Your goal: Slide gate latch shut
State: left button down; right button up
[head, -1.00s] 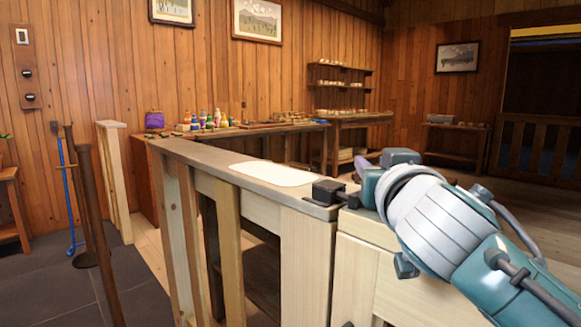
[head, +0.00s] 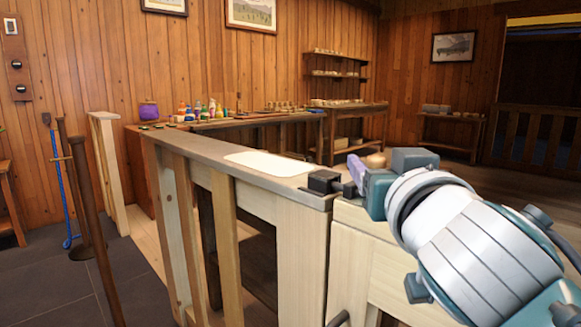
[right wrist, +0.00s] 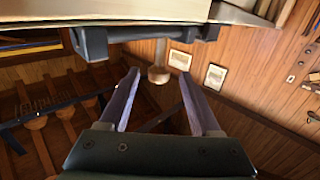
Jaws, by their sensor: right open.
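The gate latch is a dark metal fitting. Its black housing (head: 324,182) sits on the end of the fixed rail, and a dark piece (head: 349,190) shows beside it toward the gate. A round wooden knob (head: 376,160) stands up behind my right gripper (head: 357,166). In the right wrist view the knob (right wrist: 158,75) hangs on a stem from the dark bolt bar, with the housing (right wrist: 91,43) to its left. My right gripper is open, and the knob appears between its purple fingertips (right wrist: 159,84). I see no clear contact. My left gripper is out of view.
The pale wooden gate (head: 385,255) adjoins the fixed counter post. A white sheet (head: 270,164) lies on the counter top. A bench with paint bottles (head: 205,112) stands behind. Brown posts (head: 90,220) stand at the left.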

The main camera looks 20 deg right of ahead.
aim_at(378, 163)
jog(key=shift+v, duration=2.15)
